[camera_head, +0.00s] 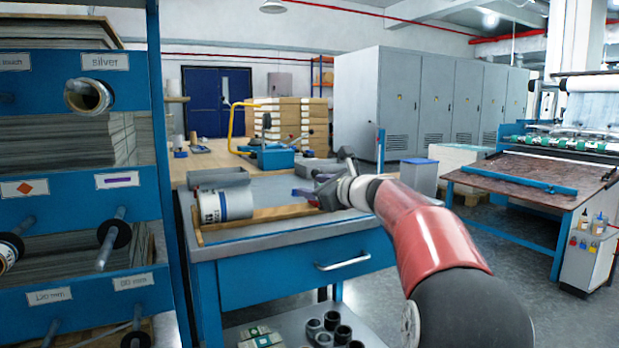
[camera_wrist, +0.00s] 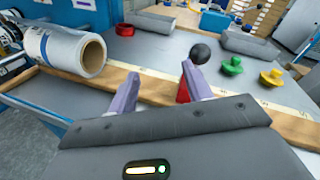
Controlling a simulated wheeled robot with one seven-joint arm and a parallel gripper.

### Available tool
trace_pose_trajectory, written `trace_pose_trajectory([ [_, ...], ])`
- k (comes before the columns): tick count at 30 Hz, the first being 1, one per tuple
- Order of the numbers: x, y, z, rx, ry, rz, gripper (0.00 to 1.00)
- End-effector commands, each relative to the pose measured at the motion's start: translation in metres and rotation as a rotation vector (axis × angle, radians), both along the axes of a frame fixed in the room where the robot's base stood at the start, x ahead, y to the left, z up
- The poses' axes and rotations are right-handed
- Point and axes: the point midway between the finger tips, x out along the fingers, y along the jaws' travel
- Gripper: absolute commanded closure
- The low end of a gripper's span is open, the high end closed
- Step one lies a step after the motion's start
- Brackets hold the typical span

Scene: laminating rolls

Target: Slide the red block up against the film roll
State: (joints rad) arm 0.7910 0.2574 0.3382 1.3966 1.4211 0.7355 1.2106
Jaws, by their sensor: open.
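The film roll (camera_wrist: 62,48) is a white and clear cylinder with a brown core, lying at the left of the wrist view. It also lies on the blue workbench in the head view (camera_head: 226,206). The red block (camera_wrist: 182,93) shows only in part beside the inner side of the right finger, a stretch to the right of the roll. My gripper (camera_wrist: 160,72) is open, its purple fingers pointing down at the bench around the wooden strip. I cannot tell whether a finger touches the block. In the head view my gripper (camera_head: 312,196) hides the block.
A wooden strip with a scale (camera_wrist: 275,112) runs along the bench. A black ball (camera_wrist: 200,53) is just behind the right finger. A green knobbed piece (camera_wrist: 231,66) and a yellow one (camera_wrist: 270,78) stand to the right. A grey tray (camera_wrist: 150,20) lies behind. Bench between roll and gripper looks clear.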

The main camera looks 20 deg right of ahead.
Motion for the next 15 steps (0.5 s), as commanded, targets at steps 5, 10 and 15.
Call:
trace_pose_trajectory([
  [5,0.010,-0.041,0.011,0.181,-0.047,-0.056,0.50],
  [10,0.029,-0.039,0.013,0.194,-0.050,-0.056,0.50],
  [15,0.056,-0.031,0.013,0.192,-0.048,-0.056,0.50],
])
